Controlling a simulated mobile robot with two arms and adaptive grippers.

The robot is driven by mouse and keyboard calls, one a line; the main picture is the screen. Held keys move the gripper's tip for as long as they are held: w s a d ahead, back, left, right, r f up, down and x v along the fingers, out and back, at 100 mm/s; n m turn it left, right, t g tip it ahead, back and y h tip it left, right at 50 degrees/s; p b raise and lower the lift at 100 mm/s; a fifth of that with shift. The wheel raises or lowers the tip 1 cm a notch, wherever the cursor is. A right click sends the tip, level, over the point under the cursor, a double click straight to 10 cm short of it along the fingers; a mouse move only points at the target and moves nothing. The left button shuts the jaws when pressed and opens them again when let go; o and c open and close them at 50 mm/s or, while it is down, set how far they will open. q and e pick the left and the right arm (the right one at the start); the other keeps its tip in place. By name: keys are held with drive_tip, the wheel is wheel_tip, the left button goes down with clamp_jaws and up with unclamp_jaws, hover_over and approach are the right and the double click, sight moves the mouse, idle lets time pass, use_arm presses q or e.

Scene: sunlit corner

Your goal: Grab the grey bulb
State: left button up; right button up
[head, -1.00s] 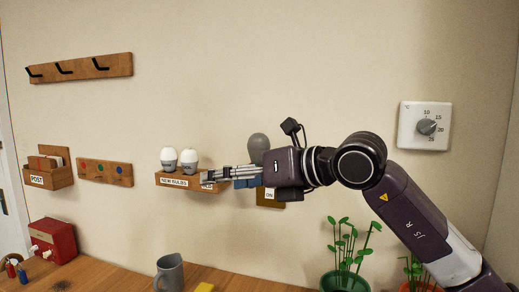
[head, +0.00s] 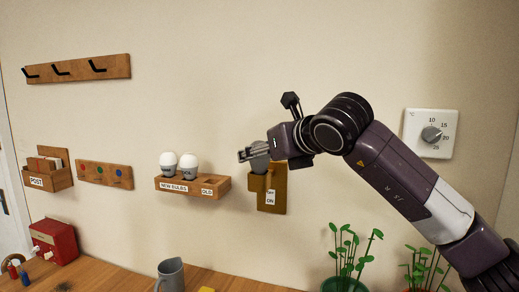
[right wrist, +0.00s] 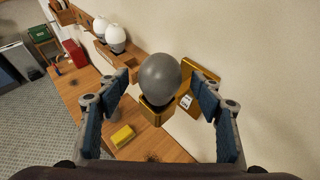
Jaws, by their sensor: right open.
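The grey bulb (right wrist: 158,78) sits upright in a brass-coloured wall fitting (right wrist: 154,112) with a switch labelled ON. In the head view the bulb (head: 259,164) is mostly hidden behind my right gripper (head: 250,153). In the right wrist view the open fingers of my right gripper (right wrist: 162,100) stand on either side of the bulb, with gaps showing between them and it. My left gripper is not in view.
A wooden wall shelf (head: 190,188) labelled NEW BULBS and OLD holds two white bulbs (head: 169,165) left of the fitting. Below are a wooden table (head: 125,277), a grey mug (head: 170,274), a yellow block (right wrist: 122,136) and potted plants (head: 345,260).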

drive_tip(key=shift+x, duration=0.85)
drive_tip(key=shift+f, duration=0.1)
drive_tip(key=shift+s, duration=0.1)
drive_tip(key=shift+c, duration=0.6)
drive_tip(key=c, duration=1.2)
drive_tip(key=shift+o, duration=0.2)
